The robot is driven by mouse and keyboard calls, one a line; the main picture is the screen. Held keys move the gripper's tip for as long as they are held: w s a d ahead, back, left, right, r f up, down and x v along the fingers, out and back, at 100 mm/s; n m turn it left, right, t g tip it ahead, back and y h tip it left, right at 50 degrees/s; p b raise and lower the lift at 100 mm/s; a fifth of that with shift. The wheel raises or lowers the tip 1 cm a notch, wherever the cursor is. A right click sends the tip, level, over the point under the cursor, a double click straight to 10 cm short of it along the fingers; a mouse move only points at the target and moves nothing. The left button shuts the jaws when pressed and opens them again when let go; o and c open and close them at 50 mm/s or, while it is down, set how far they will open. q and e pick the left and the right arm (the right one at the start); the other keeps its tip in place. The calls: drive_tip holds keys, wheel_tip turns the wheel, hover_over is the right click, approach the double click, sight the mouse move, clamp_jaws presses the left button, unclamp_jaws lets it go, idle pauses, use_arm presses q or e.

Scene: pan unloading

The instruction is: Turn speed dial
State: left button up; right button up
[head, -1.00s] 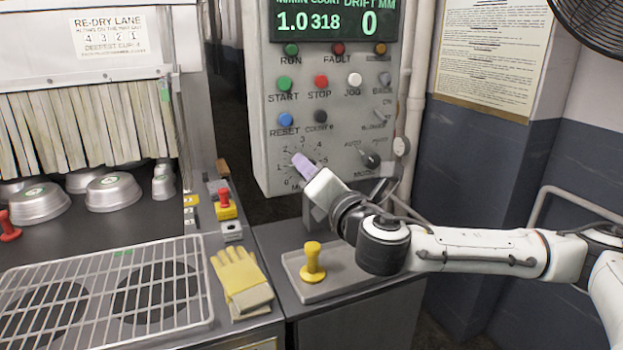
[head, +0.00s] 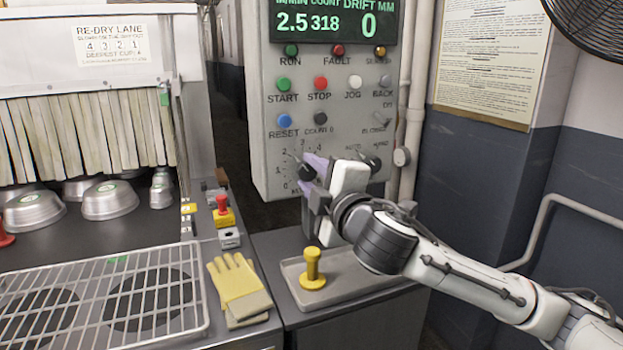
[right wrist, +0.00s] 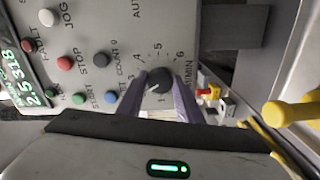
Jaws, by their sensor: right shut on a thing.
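The speed dial (head: 304,173) is a dark round knob with a numbered scale, low on the left of the grey control panel (head: 262,100). My right gripper (head: 313,168) has its pale purple fingers on either side of the knob and is shut on it. The right wrist view shows the dial (right wrist: 158,80) between the two fingers (right wrist: 160,90), with a light pointer mark on its face. The panel's green display (head: 330,22) reads 2.5, 318 and 0. My left gripper is not in view.
Coloured buttons sit above the dial, and a dark selector knob (head: 369,160) is to its right. Below stands a grey tray (head: 372,277) with a yellow-handled stamp (head: 313,270). Yellow gloves (head: 239,285) and a wire rack (head: 195,320) lie to the left.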

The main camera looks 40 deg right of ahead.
drive_tip(key=m, duration=0.6)
drive_tip(key=shift+m, duration=0.4)
idle(0.3)
drive_tip(key=o, duration=1)
drive_tip(key=shift+a, duration=0.1)
